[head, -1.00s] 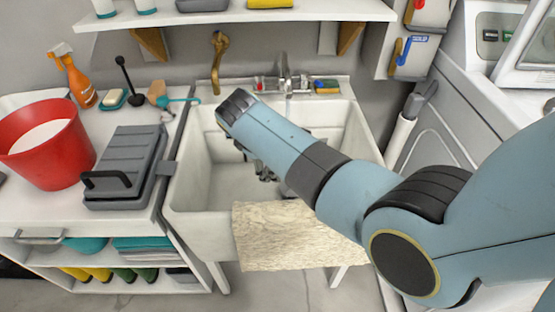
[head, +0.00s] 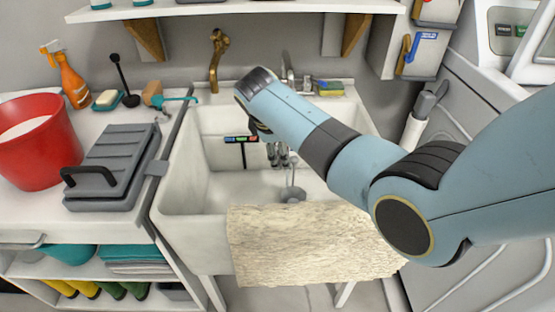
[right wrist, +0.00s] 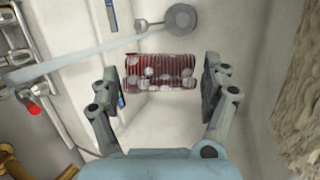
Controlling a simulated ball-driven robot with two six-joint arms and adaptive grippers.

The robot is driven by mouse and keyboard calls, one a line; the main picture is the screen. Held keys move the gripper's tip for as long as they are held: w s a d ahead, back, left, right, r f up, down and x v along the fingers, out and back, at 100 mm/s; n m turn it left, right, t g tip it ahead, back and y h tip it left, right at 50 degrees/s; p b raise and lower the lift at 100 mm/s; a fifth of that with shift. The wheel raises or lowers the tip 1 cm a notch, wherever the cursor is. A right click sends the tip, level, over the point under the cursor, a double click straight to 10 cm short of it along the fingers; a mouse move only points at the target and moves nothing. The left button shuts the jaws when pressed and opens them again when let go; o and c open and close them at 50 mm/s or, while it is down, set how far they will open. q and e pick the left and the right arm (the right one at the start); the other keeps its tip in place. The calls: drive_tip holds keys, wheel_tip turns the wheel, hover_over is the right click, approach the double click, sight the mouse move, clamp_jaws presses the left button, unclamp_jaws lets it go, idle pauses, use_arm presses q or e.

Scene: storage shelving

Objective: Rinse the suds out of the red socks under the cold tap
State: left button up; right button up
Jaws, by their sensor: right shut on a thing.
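The red socks (right wrist: 160,72) form a ribbed red bundle with whitish suds bubbles in the right wrist view. My right gripper (right wrist: 160,85) is shut on them, one finger at each end. In the head view my right gripper (head: 278,155) hangs inside the white sink (head: 180,190), and my forearm hides much of it; I cannot make out the socks there. The tap (head: 286,68) is partly hidden by my arm. A pale translucent streak (right wrist: 75,58), apparently running water, crosses above the socks in the right wrist view, seemingly apart from them. My left gripper is out of view.
A grey drain (head: 292,195) lies in the sink floor. A cream towel (head: 300,245) hangs over the front rim. A red bucket (head: 40,145) and a grey lidded box (head: 115,165) stand on the left counter. A brass spout (head: 217,60) sits behind the sink.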

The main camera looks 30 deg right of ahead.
drive_tip(key=w+d+b, duration=0.1)
drive_tip(key=d, duration=0.1)
drive_tip(key=w+d+f+b, duration=0.1)
drive_tip(key=w+d+b, duration=0.1)
drive_tip(key=shift+w+d+f, duration=0.1)
drive_tip(key=shift+w+d, duration=0.05)
drive_tip(key=shift+w+d+f+b, duration=0.1)
drive_tip(key=shift+w+d+b, duration=0.45)
drive_tip(key=shift+d, duration=0.1)
drive_tip(key=shift+s, duration=0.1)
drive_tip(key=shift+s+d+p, duration=0.35)
drive_tip(key=shift+s+p, duration=0.1)
drive_tip(key=shift+p, duration=0.4)
drive_tip(key=shift+s+a+r+p, duration=0.2)
drive_tip(key=shift+s+a+p, duration=0.5)
drive_tip(key=shift+a+p, duration=0.35)
drive_tip(key=s+a+p, duration=0.1)
drive_tip(key=a+p, duration=0.1)
drive_tip(key=s+a+p, duration=0.1)
drive_tip(key=s+p, duration=0.1)
drive_tip(key=shift+a+f, duration=0.1)
drive_tip(key=shift+a, duration=0.3)
drive_tip(key=shift+s+a+f, duration=0.1)
drive_tip(key=shift+s+a, duration=0.15)
